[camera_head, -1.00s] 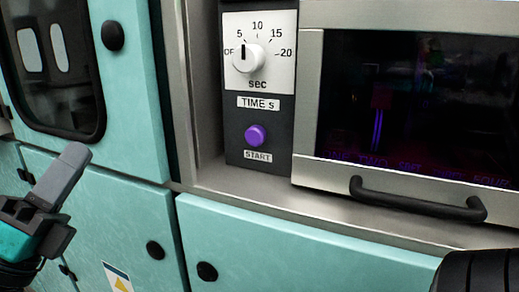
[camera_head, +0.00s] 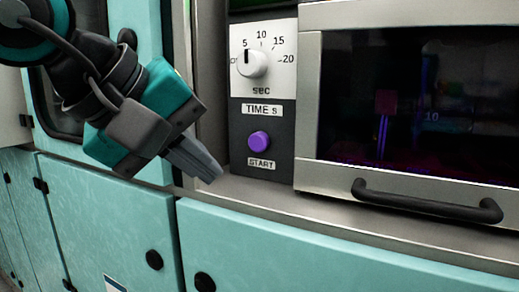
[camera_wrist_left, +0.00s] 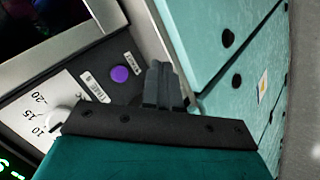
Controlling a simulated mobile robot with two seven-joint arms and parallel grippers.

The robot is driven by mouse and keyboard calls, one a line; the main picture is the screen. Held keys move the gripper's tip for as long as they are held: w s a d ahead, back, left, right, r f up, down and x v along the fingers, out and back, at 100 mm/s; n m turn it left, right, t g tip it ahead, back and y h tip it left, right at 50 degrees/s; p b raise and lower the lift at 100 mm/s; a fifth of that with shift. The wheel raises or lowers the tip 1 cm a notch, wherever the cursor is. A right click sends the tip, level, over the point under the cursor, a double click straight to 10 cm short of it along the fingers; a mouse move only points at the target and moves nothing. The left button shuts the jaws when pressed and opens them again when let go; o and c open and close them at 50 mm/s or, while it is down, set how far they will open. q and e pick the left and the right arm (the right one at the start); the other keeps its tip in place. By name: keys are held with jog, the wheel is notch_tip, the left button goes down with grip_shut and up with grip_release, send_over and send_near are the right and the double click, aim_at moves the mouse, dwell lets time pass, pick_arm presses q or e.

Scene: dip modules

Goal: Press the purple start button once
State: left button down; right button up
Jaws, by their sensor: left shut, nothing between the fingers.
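The purple start button (camera_head: 259,141) is a round knob on the dark control panel (camera_head: 240,126), just above its START label. It also shows in the left wrist view (camera_wrist_left: 120,74), beside my fingers. My left gripper (camera_head: 212,173) is shut and empty. In the head view its fingertips are left of and a little below the button, with a gap between them in the picture. The button is not covered. My right gripper does not show.
Above the button are a TIME s label and a white timer dial (camera_head: 251,64). To the right is a dark-windowed oven door with a black bar handle (camera_head: 428,205). Teal cabinet doors (camera_head: 290,250) with black knobs lie below the metal ledge.

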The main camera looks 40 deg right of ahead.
aim_at(259, 142)
pick_arm(q)
jog(key=shift+w+d+r, duration=0.1)
dwell(0.3)
jog(key=w+d+p, duration=0.1)
jog(key=d, duration=0.1)
jog(key=d+p, duration=0.2)
jog(key=w+d+p, duration=0.1)
jog(key=d, duration=0.1)
jog(key=shift+w+d+r+p, duration=0.15)
jog(key=shift+w+d+p, duration=0.1)
jog(key=shift+w+p, duration=0.15)
jog(key=shift+w+d+p, duration=0.2)
jog(key=shift+d+p, duration=0.2)
jog(key=shift+d, duration=0.3)
jog(key=shift+f, duration=0.2)
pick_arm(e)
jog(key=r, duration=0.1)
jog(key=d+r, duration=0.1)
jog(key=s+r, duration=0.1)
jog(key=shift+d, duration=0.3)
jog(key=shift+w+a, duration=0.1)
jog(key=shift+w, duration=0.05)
pick_arm(q)
jog(key=shift+w+d, duration=0.1)
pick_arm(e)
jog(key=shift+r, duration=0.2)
